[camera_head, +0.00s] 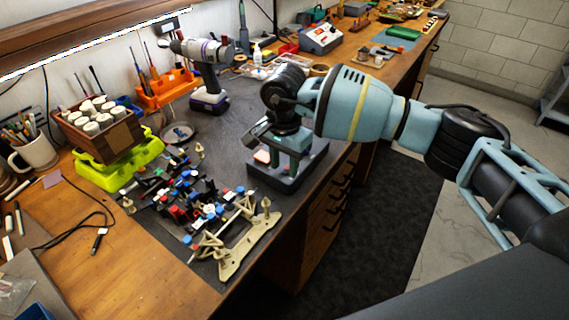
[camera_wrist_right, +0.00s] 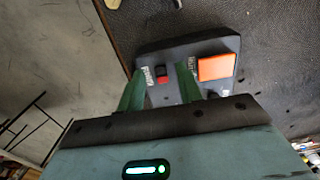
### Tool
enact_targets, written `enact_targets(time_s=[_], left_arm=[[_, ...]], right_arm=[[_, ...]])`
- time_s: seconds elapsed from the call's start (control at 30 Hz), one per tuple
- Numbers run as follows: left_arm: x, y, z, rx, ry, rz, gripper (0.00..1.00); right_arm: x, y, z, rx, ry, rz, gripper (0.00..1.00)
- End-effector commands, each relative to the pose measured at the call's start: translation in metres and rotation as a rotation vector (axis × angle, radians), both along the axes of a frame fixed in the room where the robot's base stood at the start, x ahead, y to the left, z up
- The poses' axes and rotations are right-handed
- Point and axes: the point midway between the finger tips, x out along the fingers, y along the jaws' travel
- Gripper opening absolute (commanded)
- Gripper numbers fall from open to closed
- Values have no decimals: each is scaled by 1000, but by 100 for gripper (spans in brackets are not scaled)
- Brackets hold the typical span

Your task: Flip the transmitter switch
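The transmitter is a dark grey box (camera_head: 288,180) at the right front edge of the bench mat in the head view. In the right wrist view its top (camera_wrist_right: 190,45) carries a small red and black switch (camera_wrist_right: 162,74) beside a "POWER" label and a larger orange square (camera_wrist_right: 216,67). My right gripper (camera_head: 284,158) points down over the box. In the wrist view its two green fingers (camera_wrist_right: 161,80) are apart, one on each side of the red switch, with nothing held. I cannot tell whether they touch the box. My left gripper is not in view.
Chassis parts (camera_head: 205,210) lie left of the transmitter on the dark mat. A cordless drill (camera_head: 206,75) stands behind, with an orange tool rack (camera_head: 165,88). A wooden box of small jars (camera_head: 98,125) sits at left.

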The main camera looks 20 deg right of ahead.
Motion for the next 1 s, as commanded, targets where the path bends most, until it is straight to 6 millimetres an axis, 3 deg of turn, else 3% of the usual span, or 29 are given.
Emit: enact_targets(time_s=[0.37,0.63,0.83,1.0], left_arm=[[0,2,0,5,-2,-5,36],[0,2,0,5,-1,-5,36],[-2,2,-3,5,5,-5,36],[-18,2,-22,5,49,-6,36]], right_arm=[[0,0,-7,1,0,0,35],[0,0,-7,1,0,0,1],[1,-1,-8,10,8,-2,0],[3,-5,-14,105,90,-7,0]])
